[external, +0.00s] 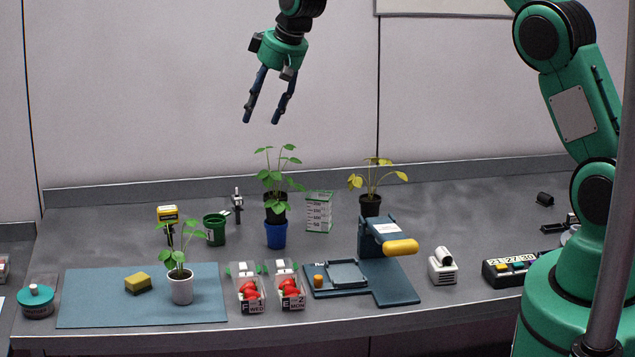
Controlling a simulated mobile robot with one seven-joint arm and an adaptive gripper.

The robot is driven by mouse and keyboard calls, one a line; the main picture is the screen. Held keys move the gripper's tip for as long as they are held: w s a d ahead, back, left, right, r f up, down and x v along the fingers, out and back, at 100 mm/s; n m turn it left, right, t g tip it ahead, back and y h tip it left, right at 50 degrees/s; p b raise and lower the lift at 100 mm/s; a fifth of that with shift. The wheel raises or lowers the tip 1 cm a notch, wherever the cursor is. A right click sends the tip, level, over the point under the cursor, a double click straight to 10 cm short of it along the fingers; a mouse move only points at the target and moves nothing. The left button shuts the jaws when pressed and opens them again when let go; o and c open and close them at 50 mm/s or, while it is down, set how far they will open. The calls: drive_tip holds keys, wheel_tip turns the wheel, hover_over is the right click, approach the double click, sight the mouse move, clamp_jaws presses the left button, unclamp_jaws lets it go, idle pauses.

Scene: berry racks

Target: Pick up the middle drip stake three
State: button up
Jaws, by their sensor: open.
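My gripper (261,122) hangs open and empty in the air, fingers pointing down, well above the back middle of the bench. It is above and slightly left of the green-leaved plant, apart from everything. I cannot clearly make out any drip stake or a number three on one. A small upright black-and-white item (237,203) stands behind the dark green cup (215,230); it is too small to identify. Something pale shows at the cup's right rim.
The tall leafy plant (276,180) rises below my gripper, and a yellowing plant (372,180) stands to its right. A potted seedling (180,285) and yellow sponge (138,283) are on the blue mat (90,300). Two berry punnets (249,290) and a press-like tool (385,240) stand in front.

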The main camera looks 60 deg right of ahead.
drive_tip(key=p, duration=0.3)
approach(239, 198)
drive_tip(key=r, duration=0.2)
drive_tip(key=shift+a, duration=0.1)
drive_tip(key=shift+f, duration=0.15)
drive_tip(key=shift+p+x, duration=0.55)
drive_tip(key=shift+x, duration=3.65)
drive_tip(key=shift+s+f, duration=0.1)
drive_tip(key=shift+s+d+p+x, duration=0.1)
drive_tip(key=shift+p+x, duration=0.2)
drive_tip(key=shift+x, duration=1)
drive_tip(key=shift+s+d+p+x, duration=0.1)
drive_tip(key=shift+p+x, duration=0.2)
drive_tip(key=shift+x, duration=0.95)
drive_tip(key=shift+f, duration=0.1)
